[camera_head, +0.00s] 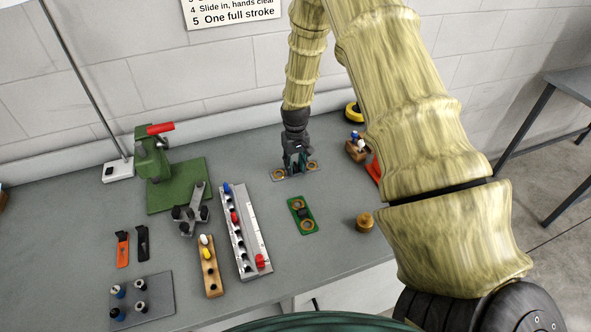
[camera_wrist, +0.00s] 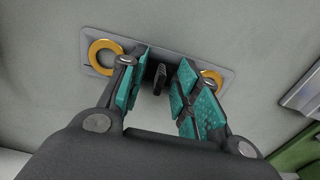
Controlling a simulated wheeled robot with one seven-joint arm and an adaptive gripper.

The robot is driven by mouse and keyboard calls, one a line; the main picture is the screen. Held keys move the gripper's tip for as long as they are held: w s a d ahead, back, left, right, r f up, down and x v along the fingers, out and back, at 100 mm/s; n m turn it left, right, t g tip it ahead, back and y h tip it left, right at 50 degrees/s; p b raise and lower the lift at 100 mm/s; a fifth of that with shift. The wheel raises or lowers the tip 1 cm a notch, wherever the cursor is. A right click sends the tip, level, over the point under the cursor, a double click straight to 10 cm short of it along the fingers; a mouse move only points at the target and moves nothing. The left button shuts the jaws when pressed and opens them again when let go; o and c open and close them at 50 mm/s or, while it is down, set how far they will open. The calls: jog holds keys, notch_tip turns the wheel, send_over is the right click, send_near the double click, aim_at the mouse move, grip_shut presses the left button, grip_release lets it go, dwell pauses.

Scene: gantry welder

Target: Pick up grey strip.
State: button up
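The grey strip (camera_head: 278,175) lies flat on the bench below my gripper (camera_head: 296,165) in the head view. It is a thin grey plate with a brass-coloured ring near each end and a dark upright piece in the middle. In the wrist view the grey strip (camera_wrist: 205,65) runs across the top, partly hidden by the fingers. My gripper (camera_wrist: 162,88) is open there, its teal pads on either side of the dark middle piece (camera_wrist: 160,75), with gaps between. I cannot tell how far the fingertips are above the plate.
A green strip (camera_head: 291,206) with similar rings lies in front. A long grey rack (camera_head: 262,245) with coloured pegs stands to the left, beyond it a green press (camera_head: 158,160). A brass knob (camera_head: 365,222) and a wooden block (camera_head: 354,153) are to the right.

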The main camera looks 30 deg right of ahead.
jog(key=shift+s, duration=0.15)
jog(key=shift+c, duration=1)
grip_shut()
jog(key=shift+r, duration=0.1)
